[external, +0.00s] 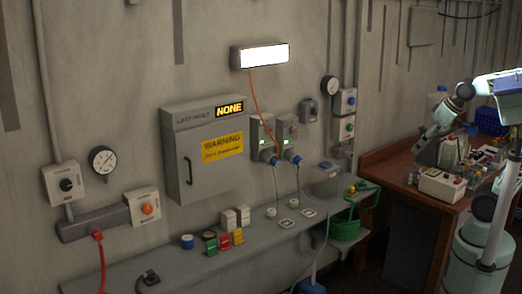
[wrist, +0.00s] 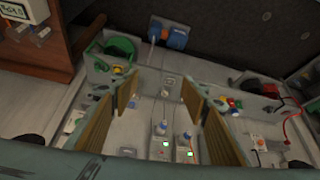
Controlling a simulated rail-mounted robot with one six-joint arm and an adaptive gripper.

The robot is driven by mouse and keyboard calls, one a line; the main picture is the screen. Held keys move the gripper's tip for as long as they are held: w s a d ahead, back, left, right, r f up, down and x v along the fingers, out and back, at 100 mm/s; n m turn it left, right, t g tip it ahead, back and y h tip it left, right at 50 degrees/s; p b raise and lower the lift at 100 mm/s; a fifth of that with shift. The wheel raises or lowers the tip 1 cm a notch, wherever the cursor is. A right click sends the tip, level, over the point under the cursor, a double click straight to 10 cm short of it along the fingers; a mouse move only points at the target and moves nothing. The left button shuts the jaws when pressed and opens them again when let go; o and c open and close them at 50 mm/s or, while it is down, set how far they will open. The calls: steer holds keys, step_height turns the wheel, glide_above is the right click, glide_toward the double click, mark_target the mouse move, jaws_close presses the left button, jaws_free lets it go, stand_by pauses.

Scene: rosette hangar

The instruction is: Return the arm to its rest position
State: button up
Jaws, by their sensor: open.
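My gripper (wrist: 165,98) shows in the wrist view with its two brown-padded fingers wide apart and nothing between them. Beyond the fingers lie the grey shelf and the wall boxes with small green lights (wrist: 166,143), apart from the gripper. In the external view my arm (external: 497,210) stands at the right edge, with its upper link running out of the picture. The wrist part (external: 446,112) hangs in front of the wall, near the wooden desk.
The wooden desk (external: 388,168) holds instruments (external: 442,185). A grey cabinet (external: 205,150) and a lit lamp (external: 262,55) are on the wall.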

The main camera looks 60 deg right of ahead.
steer(key=s+a+f+n+g, duration=0.1)
steer(key=s+a+f, duration=0.1)
steer(key=s, duration=0.3)
steer(key=s+a+f+n+g+y, duration=0.1)
steer(key=s+a+f, duration=0.1)
steer(key=s, duration=0.3)
steer(key=shift+s+f+b, duration=0.3)
steer(key=shift+f+b, duration=0.1)
steer(key=shift+f, duration=0.1)
stand_by(0.3)
